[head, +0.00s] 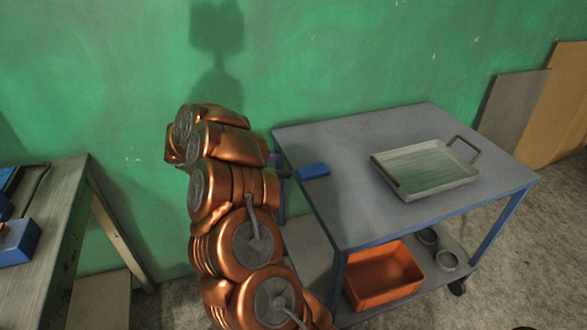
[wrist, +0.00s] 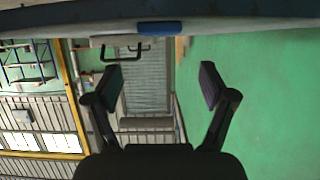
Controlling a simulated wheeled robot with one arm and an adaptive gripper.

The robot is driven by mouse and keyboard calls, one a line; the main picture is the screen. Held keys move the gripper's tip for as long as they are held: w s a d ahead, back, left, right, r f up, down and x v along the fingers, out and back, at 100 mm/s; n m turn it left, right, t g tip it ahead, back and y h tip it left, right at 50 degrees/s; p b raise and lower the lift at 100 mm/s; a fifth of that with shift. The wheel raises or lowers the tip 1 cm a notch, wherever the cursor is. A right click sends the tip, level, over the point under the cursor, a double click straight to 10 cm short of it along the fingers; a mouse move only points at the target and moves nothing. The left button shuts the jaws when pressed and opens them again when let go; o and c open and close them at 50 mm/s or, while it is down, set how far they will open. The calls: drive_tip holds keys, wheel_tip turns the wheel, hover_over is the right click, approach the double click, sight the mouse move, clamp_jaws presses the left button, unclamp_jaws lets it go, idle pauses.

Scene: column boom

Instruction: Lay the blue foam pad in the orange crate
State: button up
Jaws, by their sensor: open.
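The blue foam pad (head: 313,170) lies flat on the grey top of the trolley, near its left edge. In the wrist view the pad (wrist: 160,28) shows at the top middle, beyond my fingertips. My gripper (wrist: 160,82) is open with nothing between its fingers. In the head view my gripper (head: 284,172) is partly hidden by my arm and is just left of the pad, apart from it as the wrist view shows. The orange crate (head: 383,275) stands on the trolley's lower shelf, open at the top and seemingly empty, under the tabletop's front edge.
A metal tray (head: 425,168) with raised handles sits on the trolley top (head: 375,225), right of the pad. Two round grey tins (head: 446,260) stand beside the crate. A bench (head: 62,200) with blue items is at left. Boards (head: 515,115) lean on the green wall.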

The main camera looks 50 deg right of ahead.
drive_tip(key=shift+v, duration=1.3)
